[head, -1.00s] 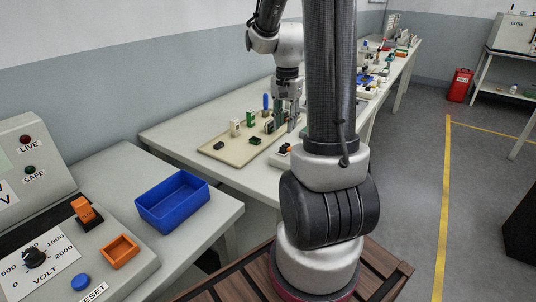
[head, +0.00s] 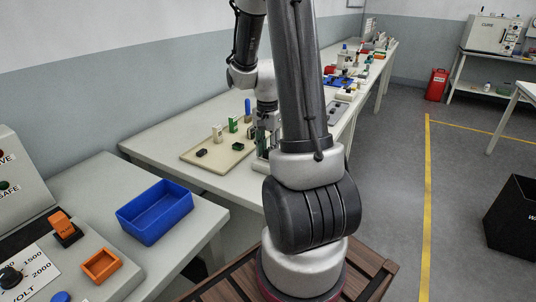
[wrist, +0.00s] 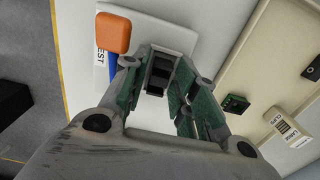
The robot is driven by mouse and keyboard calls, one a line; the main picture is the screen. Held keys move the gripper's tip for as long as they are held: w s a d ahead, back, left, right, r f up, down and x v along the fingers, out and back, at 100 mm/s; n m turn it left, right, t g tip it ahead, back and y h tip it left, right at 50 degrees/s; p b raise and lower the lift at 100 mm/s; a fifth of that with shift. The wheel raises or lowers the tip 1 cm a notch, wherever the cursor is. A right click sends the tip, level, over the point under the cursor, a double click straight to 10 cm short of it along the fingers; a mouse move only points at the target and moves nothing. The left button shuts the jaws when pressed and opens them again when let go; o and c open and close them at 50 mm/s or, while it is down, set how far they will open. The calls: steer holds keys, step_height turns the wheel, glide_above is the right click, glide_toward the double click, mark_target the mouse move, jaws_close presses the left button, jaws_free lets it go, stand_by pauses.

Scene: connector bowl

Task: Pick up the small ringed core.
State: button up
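In the wrist view my gripper (wrist: 170,68) is open, with its two greenish fingers apart. Between them is a small dark block (wrist: 158,76) with lighter bands. It lies at a white base, and I cannot tell whether the fingers touch it or whether it is the ringed core. In the head view my gripper (head: 264,145) is low at the right edge of the beige tray (head: 213,158), partly hidden by my arm. A dark green square piece (wrist: 236,104) lies on the tray to the right in the wrist view.
An orange-capped piece with a blue part (wrist: 113,34) stands close left of my fingers, by a label. A pale labelled block (wrist: 283,121) and a black piece (head: 201,153) are on the tray. A blue bin (head: 150,222) stands at front left. Several items line the far bench.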

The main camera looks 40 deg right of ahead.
jaws_close()
